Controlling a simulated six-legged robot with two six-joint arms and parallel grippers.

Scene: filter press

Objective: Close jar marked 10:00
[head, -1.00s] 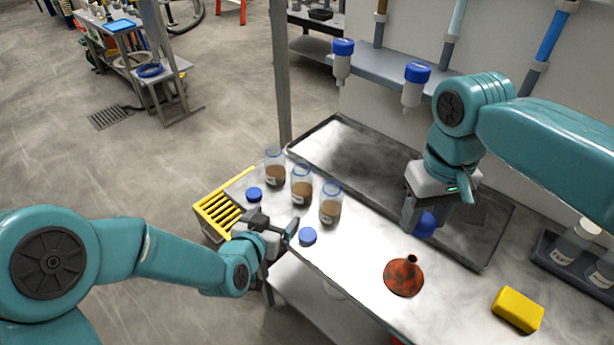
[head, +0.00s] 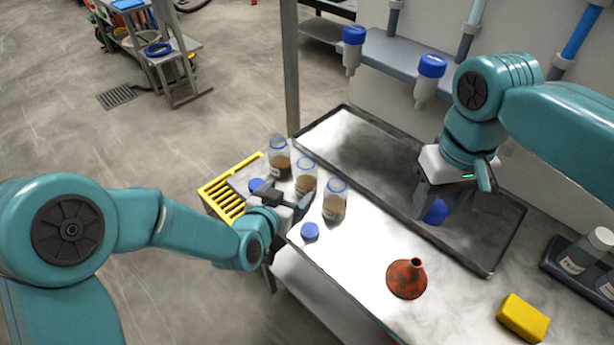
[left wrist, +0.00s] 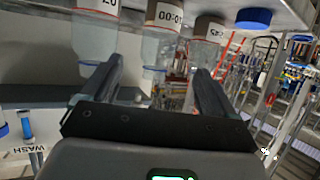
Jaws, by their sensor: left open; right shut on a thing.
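Three open jars with brown contents stand in a row on the bench: a far jar (head: 280,163), a middle jar (head: 306,183) and a near jar (head: 334,208). In the left wrist view the middle jar's upside-down label (left wrist: 165,14) reads 10:00. One blue lid (head: 310,231) lies right of my left gripper; another blue lid (head: 256,185) lies behind it. My left gripper (head: 290,197) is open and empty, low in front of the middle jar, its fingers pointing at the jars. My right gripper (head: 435,200) is shut on a blue round thing (head: 437,212), partly hidden, above the tray.
A dark-rimmed metal tray (head: 375,160) lies along the back of the bench. A rust-red funnel (head: 407,281) and a yellow sponge (head: 522,318) are at the right. A yellow rack (head: 222,195) is at the bench's left end. Blue-capped bottles (head: 431,82) hang from the shelf.

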